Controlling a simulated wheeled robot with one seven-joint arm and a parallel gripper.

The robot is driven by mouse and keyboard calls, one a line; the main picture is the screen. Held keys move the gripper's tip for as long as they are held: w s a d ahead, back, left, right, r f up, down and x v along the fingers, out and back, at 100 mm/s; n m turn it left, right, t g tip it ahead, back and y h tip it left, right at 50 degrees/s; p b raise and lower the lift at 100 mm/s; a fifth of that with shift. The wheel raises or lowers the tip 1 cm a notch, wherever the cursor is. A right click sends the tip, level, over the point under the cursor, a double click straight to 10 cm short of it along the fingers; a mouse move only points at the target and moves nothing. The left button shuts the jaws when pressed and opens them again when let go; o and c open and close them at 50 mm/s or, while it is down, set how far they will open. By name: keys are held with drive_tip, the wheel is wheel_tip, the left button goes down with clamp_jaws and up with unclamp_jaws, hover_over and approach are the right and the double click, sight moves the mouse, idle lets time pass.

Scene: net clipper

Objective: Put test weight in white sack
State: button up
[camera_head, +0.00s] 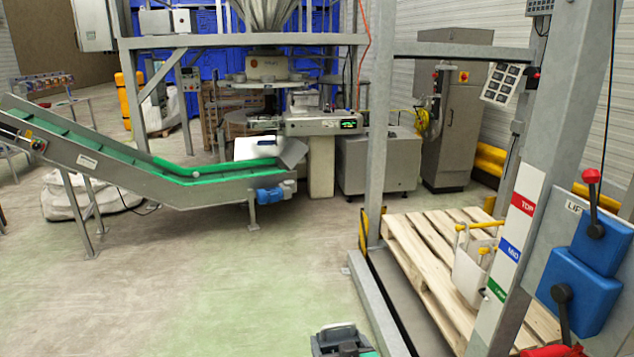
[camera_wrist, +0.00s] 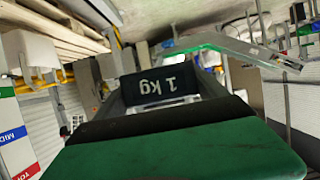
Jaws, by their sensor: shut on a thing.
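A green finger surface (camera_wrist: 180,148) fills the front of the wrist view and hides part of the weight.
A grey steel frame post (camera_head: 376,150) and floor rail stand between my gripper and the pallet (camera_head: 420,255). A lift control panel (camera_head: 583,265) with levers is at right. Large white bags (camera_head: 90,197) lie beneath the green conveyor (camera_head: 135,155). The floor at centre is clear.

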drive_tip(key=shift+s+a+r+n+y, duration=0.15)
drive_tip(key=shift+a+n+y, duration=0.05)
drive_tip(key=shift+a, duration=0.25)
drive_tip(key=shift+s+a+r+n+y, duration=0.1)
drive_tip(key=shift+a+r+n+y, duration=0.1)
drive_tip(key=shift+a, duration=0.2)
drive_tip(key=shift+s+a+r, duration=0.1)
drive_tip(key=shift+a+r, duration=0.05)
drive_tip(key=shift+a, duration=0.05)
drive_tip(key=shift+r+y, duration=0.3)
drive_tip(key=shift+d+r, duration=0.2)
drive_tip(key=shift+r, duration=0.1)
drive_tip(key=w+d+r+m+h, duration=0.1)
drive_tip(key=d+r+h, duration=0.1)
drive_tip(key=d, duration=0.4)
drive_tip(key=d+r+m+h, duration=0.1)
drive_tip(key=d+r, duration=0.1)
drive_tip(key=d, duration=0.4)
drive_tip(key=shift+w+d+r+m+h, duration=0.3)
drive_tip(key=shift+w+r+m+h, duration=0.05)
drive_tip(key=shift+m+h, duration=0.05)
